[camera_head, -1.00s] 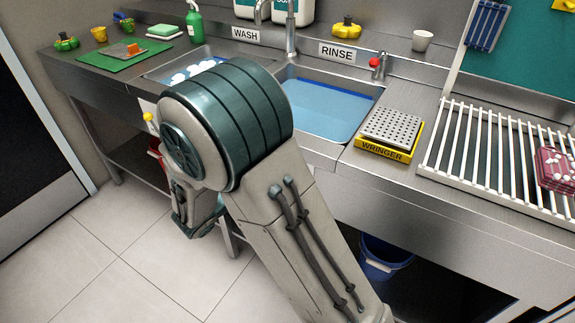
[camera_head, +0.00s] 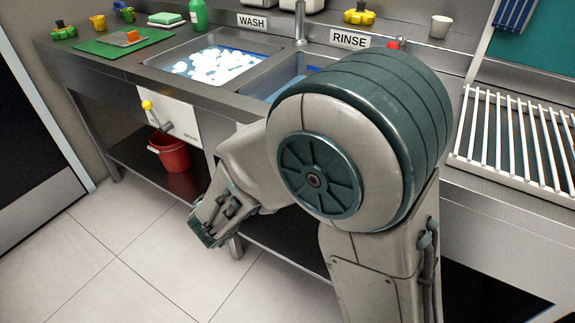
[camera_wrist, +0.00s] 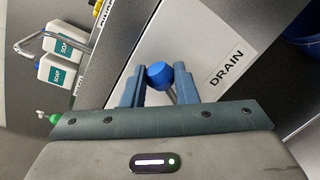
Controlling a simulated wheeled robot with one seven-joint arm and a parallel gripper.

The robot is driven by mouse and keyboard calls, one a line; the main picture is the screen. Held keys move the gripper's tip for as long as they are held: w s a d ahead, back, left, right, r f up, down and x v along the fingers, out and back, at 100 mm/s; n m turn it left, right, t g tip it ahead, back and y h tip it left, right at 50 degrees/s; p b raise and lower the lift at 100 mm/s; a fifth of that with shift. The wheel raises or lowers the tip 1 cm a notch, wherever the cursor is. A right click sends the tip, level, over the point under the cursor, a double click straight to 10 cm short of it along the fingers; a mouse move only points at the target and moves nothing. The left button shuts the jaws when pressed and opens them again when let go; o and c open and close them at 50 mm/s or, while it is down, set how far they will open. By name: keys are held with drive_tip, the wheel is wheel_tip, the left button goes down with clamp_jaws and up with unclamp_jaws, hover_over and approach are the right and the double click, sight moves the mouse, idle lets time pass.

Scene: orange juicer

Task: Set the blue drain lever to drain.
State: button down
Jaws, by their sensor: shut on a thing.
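The blue drain lever's knob (camera_wrist: 159,74) shows in the wrist view, on a light panel with a DRAIN label (camera_wrist: 226,68) beside it. My gripper (camera_wrist: 157,83) has its two blue fingers on either side of the knob and is shut on the lever. Part of the lever's shaft shows between the fingers. In the head view my gripper (camera_head: 218,213) is low in front of the sink unit. The blue lever is hidden there behind my arm.
A yellow-knobbed lever (camera_head: 147,105) and a red bucket (camera_head: 168,152) are under the foamy wash sink (camera_head: 207,62). The rinse sink (camera_head: 277,80) is partly behind my arm. A white rack (camera_head: 515,145) is at right. A blue bucket (camera_wrist: 301,25) shows in the wrist view.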

drive_tip(key=c, duration=1.1)
unclamp_jaws()
drive_tip(key=shift+c, duration=0.2)
drive_tip(key=shift+s, duration=0.1)
drive_tip(key=p+v, duration=0.1)
drive_tip(key=v, duration=1.2)
drive_tip(key=shift+s+a, duration=0.3)
